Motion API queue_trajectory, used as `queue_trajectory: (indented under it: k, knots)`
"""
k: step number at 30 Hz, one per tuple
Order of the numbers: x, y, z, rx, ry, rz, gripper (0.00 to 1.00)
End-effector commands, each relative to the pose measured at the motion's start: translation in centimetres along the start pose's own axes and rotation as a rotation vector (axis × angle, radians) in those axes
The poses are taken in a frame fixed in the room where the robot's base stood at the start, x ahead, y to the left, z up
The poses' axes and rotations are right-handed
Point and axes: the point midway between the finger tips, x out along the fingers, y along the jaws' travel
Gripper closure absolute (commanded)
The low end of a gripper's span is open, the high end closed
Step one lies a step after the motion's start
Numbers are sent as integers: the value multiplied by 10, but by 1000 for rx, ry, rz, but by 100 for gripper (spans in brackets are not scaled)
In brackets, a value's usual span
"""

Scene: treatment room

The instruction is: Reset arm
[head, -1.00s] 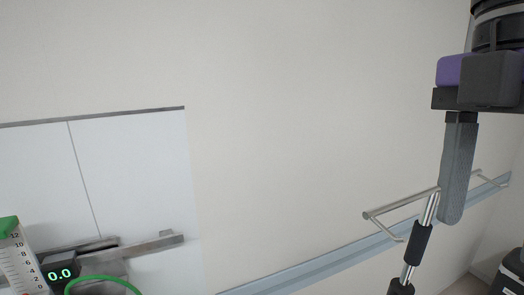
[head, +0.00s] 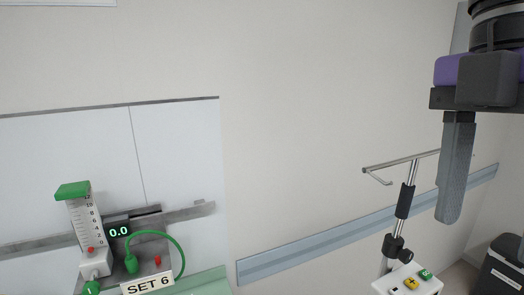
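My gripper (head: 449,216) hangs at the right side of the head view, pointing down. Its dark grey finger (head: 457,165) is seen edge-on below a black and purple body, so one finger may hide the other. I cannot tell the gap between them, and nothing visible is held at the tip. In the picture, the finger overlaps the wall and the blue wall rail (head: 330,245).
A flowmeter (head: 87,220) with a green top, a 0.0 display (head: 118,231) and a "SET 6" label (head: 148,284) are at lower left. A metal pole (head: 411,172) with a crossbar and a white button box (head: 408,284) stand left of my gripper. A dark bin (head: 500,268) is lower right.

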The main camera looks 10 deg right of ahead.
Motion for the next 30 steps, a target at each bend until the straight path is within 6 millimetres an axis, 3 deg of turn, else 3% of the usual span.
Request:
queue_trajectory:
  k: [17,23,30]
  knots:
    - [32,45,-34,-36,230,125,46]
    - [48,75,-62,-43,412,204,46]
    - [64,122,-111,-7,757,327,46]
